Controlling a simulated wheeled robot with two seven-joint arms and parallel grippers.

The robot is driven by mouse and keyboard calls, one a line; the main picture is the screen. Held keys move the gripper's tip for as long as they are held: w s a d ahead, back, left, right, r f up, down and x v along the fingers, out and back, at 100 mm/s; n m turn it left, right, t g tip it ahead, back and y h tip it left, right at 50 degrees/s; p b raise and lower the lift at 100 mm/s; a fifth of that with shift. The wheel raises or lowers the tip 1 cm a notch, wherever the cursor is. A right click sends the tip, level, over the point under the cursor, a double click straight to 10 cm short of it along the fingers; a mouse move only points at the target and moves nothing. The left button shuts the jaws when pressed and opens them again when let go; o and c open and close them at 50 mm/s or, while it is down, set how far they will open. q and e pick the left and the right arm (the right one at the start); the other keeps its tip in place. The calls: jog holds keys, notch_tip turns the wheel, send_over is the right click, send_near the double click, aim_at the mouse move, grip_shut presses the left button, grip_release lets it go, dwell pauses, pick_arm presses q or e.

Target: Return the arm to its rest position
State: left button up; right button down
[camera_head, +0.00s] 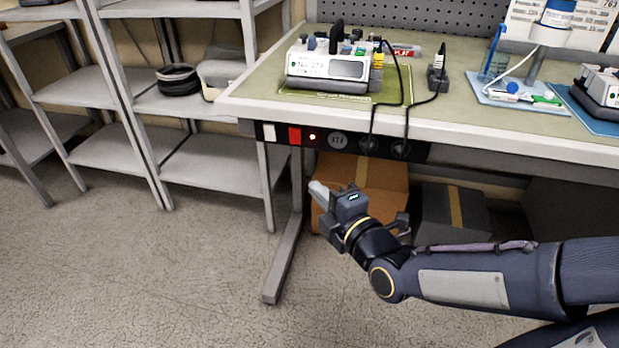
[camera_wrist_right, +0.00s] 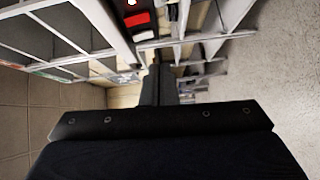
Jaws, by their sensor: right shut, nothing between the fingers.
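My right gripper (camera_head: 318,190) is in the head view, low in front of the workbench and below its front edge. Its fingers are shut with nothing between them. The right arm comes in from the right side of the picture and points left. In the right wrist view the shut fingers (camera_wrist_right: 158,85) show in the middle, with the bench front and shelving beyond them. My left gripper is not in the head view.
The workbench (camera_head: 465,125) carries a white pump device (camera_head: 328,68) on a green mat. A power strip with a red switch (camera_head: 295,135) runs under its edge. Boxes (camera_head: 375,175) sit below. Grey shelves (camera_head: 100,92) stand left. Floor at lower left is clear.

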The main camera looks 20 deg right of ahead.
jog(key=shift+s, duration=0.35)
jog(key=s+d+f+m+g, duration=0.1)
jog(key=s+f+m+g, duration=0.4)
jog(key=s+m, duration=0.5)
jog(key=s+d+f+m+g, duration=0.1)
jog(key=s+f+m+g, duration=0.1)
jog(key=s+m+g, duration=0.7)
notch_tip(320, 180, up, 28)
jog(key=m+t+p, duration=0.2)
jog(key=p, duration=2.6)
jog(key=shift+w+a+t+p, duration=0.2)
jog(key=shift+w+t+p, duration=0.1)
